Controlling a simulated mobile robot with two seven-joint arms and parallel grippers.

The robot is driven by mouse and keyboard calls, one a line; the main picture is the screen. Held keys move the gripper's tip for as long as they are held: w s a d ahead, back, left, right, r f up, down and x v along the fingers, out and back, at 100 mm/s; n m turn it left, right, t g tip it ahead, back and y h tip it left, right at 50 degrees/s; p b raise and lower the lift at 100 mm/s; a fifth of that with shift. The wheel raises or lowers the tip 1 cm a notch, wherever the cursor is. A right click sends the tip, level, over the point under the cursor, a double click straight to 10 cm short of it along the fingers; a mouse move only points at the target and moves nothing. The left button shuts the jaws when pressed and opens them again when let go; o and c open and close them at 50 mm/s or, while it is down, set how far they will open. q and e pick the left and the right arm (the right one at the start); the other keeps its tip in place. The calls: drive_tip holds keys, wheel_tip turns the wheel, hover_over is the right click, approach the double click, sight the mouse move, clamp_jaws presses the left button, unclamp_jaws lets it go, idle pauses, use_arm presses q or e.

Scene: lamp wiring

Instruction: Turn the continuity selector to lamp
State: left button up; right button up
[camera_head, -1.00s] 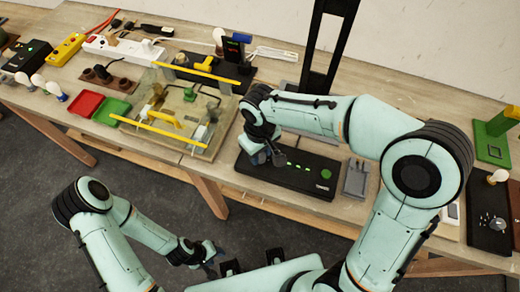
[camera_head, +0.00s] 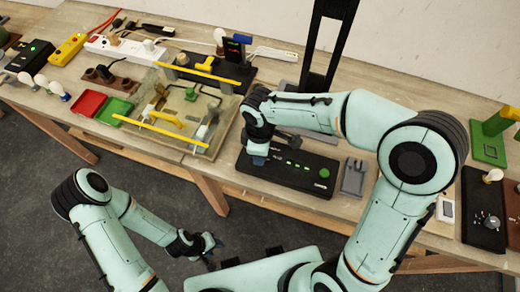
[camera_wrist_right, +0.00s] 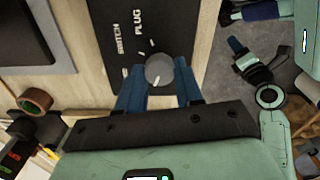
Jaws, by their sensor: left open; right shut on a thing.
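The continuity tester is a black box (camera_head: 305,172) with a row of green lights and a round green button, lying near the table's front edge. In the right wrist view its grey round selector knob (camera_wrist_right: 158,72) sits between the blue fingers of my right gripper (camera_wrist_right: 157,80), which is shut on it. The printed words PLUG and SWITCH read beside the knob; a lamp label cannot be made out. In the head view my right gripper (camera_head: 258,158) covers the knob at the box's left end. My left gripper (camera_head: 212,248) is open and empty, off the table's front edge.
A grey holder (camera_head: 354,178) stands just right of the box. A clear tray with yellow bars (camera_head: 172,132) lies to its left. Red (camera_head: 88,103) and green (camera_head: 115,111) trays, a power strip (camera_head: 125,47) and bulbs lie farther left.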

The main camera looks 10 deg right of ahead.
idle(0.3)
drive_tip(key=o, duration=1)
drive_tip(key=shift+o, duration=0.2)
use_arm(q)
drive_tip(key=shift+w+r+p, duration=0.8)
drive_tip(key=shift+w+r, duration=0.25)
drive_tip(key=shift+r, duration=0.1)
use_arm(e)
wheel_tip(320, 180, up, 14)
drive_tip(key=shift+f, duration=0.25)
use_arm(q)
drive_tip(key=shift+s, duration=0.1)
